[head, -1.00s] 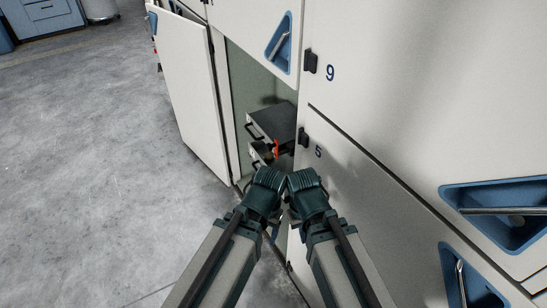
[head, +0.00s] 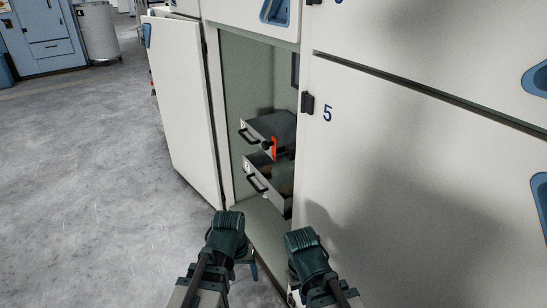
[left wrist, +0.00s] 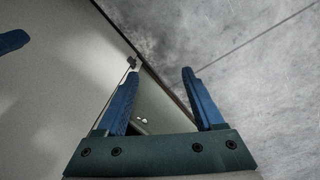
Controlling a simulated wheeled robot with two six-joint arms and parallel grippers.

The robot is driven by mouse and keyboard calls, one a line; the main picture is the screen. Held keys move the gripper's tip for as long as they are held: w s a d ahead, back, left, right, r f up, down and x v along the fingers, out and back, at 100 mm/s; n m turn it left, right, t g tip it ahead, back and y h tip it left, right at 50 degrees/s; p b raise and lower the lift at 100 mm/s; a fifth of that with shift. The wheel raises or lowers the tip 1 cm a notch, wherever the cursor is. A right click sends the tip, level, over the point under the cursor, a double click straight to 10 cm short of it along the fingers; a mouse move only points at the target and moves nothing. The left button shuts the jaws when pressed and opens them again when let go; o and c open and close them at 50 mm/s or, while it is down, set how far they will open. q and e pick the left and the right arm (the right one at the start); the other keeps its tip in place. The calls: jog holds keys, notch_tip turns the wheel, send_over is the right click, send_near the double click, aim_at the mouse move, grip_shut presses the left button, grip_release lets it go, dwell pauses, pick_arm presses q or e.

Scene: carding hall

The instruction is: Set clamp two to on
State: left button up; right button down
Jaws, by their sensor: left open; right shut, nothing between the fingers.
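A red-orange lever (head: 274,147) stands out at the front of the upper of two grey drawers (head: 272,128) inside an open cabinet; it looks like a clamp handle, but I cannot read its number or setting. The lower drawer (head: 272,190) has a dark handle and a small label. My left gripper (head: 232,238) is below and in front of the cabinet opening, apart from the lever. Its blue fingers (left wrist: 160,75) are spread and empty in the left wrist view. My right gripper (head: 304,250) is beside it to the right, shut and empty; its fingertips are hidden.
The cabinet's open white door (head: 185,110) stands to the left of the opening. A closed door marked 5 (head: 400,170) fills the right. Grey floor (head: 90,180) is clear at the left. Blue cabinets (head: 45,35) and a pale drum (head: 97,30) stand far back.

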pick_arm(q)
jog(key=w+r+n+t+h, duration=0.25)
jog(key=w+n+h, duration=0.25)
jog(key=w+n, duration=0.45)
jog(key=n+t+h, duration=0.7)
jog(key=n+h, duration=0.2)
jog(key=n, duration=0.6)
send_near(269, 144)
jog(key=x, duration=0.8)
jog(key=w+x, duration=0.1)
jog(key=x, duration=0.3)
jog(key=shift+w+a+f, duration=0.1)
jog(key=shift+f, duration=0.2)
grip_shut()
